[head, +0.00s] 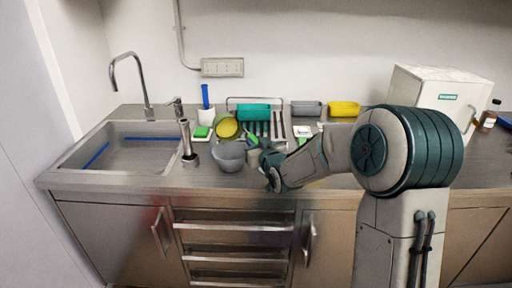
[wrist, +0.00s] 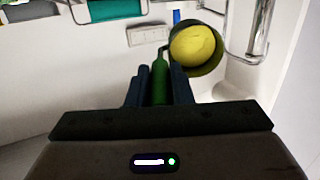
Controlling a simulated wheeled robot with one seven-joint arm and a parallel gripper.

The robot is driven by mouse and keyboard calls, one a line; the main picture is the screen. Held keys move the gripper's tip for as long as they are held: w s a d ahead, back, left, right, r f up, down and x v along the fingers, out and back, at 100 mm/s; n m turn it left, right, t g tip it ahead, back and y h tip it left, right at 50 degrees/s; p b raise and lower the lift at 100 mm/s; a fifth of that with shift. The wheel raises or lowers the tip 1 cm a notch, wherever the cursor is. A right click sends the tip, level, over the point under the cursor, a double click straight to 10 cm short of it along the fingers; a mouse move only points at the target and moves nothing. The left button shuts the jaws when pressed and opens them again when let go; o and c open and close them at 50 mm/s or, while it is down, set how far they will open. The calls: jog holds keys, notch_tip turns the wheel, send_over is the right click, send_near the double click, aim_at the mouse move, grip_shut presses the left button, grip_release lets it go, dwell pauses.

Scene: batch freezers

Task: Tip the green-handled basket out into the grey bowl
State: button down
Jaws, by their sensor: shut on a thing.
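My gripper (wrist: 159,75) is shut on the green handle (wrist: 160,88) of the basket. The basket (wrist: 212,68) is round, with a dark olive wall, and its open mouth faces the wrist camera. A yellow mass (wrist: 194,46) is inside it. In the head view the basket's yellow content (head: 228,127) shows just above and behind the grey bowl (head: 229,158) in the picture. The bowl stands upright on the counter, left of my gripper (head: 262,158). The bowl is not in the wrist view. I cannot tell the basket's exact height over the bowl.
A sink (head: 120,150) with a tap is on the left, and a metal stick-like tool (head: 187,145) stands beside the bowl. Behind are a teal container (head: 254,113) on a rack, a grey tray (head: 306,108) and a yellow tray (head: 343,108). A white machine (head: 440,95) stands right.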

jog(key=shift+s+f+t+y+b, duration=0.2)
jog(key=shift+f+t+b, duration=0.85)
jog(key=shift+b, duration=2.45)
jog(key=b, duration=0.3)
jog(key=f+t+b, duration=0.1)
jog(key=b, duration=0.2)
jog(key=f+y+b, duration=0.1)
jog(key=b, duration=0.2)
jog(key=shift+w+f+t+b, duration=0.25)
jog(key=shift+t+b, duration=0.05)
jog(key=shift+t, duration=0.05)
jog(key=shift+b, duration=0.35)
